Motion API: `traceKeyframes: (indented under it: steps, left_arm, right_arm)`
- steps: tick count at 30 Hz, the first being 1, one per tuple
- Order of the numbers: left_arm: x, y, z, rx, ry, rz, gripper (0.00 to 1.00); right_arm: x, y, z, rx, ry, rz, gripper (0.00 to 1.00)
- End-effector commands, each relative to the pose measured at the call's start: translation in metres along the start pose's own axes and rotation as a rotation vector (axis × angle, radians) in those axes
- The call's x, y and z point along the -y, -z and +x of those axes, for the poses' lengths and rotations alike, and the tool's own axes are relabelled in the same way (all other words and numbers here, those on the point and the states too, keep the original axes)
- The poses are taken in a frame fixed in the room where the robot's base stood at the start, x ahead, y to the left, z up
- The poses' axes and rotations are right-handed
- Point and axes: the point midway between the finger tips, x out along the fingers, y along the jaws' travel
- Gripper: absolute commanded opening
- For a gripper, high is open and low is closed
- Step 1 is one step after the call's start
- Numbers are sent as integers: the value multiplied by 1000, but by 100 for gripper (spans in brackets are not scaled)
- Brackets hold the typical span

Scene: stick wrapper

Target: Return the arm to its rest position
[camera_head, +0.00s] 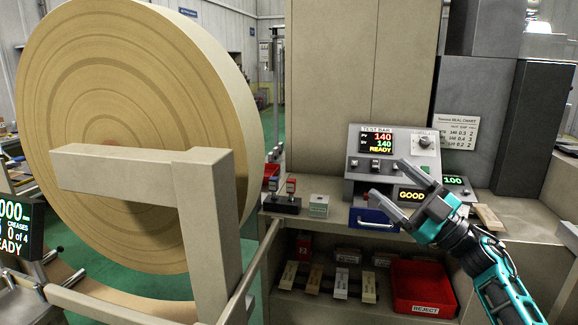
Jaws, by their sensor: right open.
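My right gripper (385,180) is open, its two grey fingers spread apart, with nothing between them. It is in front of the test bar unit (360,165) on the bench, whose display reads 140, 140 and READY. The teal and black right arm (490,275) comes in from the lower right corner. My left gripper is not in view.
A large tan roll (130,110) on a beige frame (205,230) fills the left. The bench (335,222) holds small stamps (282,200) and a small box (318,205). A red REJECT bin (422,285) and several strips (341,283) are on the shelf below. Dark grey blocks (475,105) stand at the right.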

Motion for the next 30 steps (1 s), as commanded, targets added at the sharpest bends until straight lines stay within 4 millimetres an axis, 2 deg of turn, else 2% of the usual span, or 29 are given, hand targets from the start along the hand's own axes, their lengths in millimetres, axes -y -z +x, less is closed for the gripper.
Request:
traceKeyframes:
  steps: [1, 3, 7, 9, 12, 17, 20, 21, 24, 26, 30]
  left_arm:
    - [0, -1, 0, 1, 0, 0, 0]
    - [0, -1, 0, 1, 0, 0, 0]
    - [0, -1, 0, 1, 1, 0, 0]
    - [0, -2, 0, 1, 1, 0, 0]
    - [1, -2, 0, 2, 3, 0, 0]
    - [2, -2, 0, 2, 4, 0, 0]
    - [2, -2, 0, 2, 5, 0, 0]
    - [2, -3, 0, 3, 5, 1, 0]
    - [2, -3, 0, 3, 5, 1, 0]
    - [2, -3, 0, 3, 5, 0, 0]
    - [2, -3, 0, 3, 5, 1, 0]
  right_arm:
    - [-21, -6, -1, 33, -110, -23, 78]
    - [-48, -18, -7, 101, -255, -51, 78]
    - [-87, -48, -28, 281, -473, -68, 78]
    - [-99, -65, -42, 390, -550, -62, 78]
    - [-106, -89, -60, 540, -616, -41, 78]
    - [-102, -122, -86, 757, -643, 10, 78]
    - [-93, -139, -101, 883, -626, 49, 78]
    - [-72, -147, -109, 903, -606, 64, 78]
    - [-30, -157, -126, 929, -569, 98, 78]
    - [-5, -162, -138, 948, -547, 120, 78]
    - [64, -169, -170, 1000, -492, 187, 78]
